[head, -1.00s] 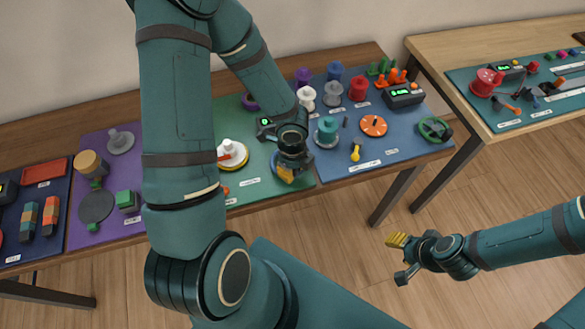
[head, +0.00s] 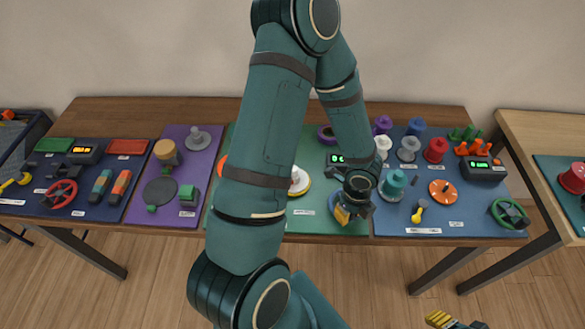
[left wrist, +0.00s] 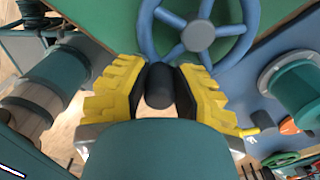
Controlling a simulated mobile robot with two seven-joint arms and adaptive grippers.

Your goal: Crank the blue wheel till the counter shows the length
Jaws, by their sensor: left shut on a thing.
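The blue wheel (left wrist: 198,36) has spokes and a round hub, and it lies on the green mat at the top of the left wrist view. A dark upright crank handle (left wrist: 159,87) stands between the yellow fingers of my left gripper (left wrist: 160,92), which is shut on it. In the head view my left gripper (head: 346,214) is at the front edge of the green mat and hides most of the wheel. The counter (head: 338,158) behind it has a green display, partly covered by my arm; its digits are unreadable. My right gripper (head: 455,320) is cut off at the bottom edge.
A teal spool (head: 395,182) stands close right of my left gripper. A white and yellow disc (head: 299,182) is to its left. A blue mat (head: 450,205) on the right holds spools, an orange disc (head: 442,190) and a green wheel (head: 509,214).

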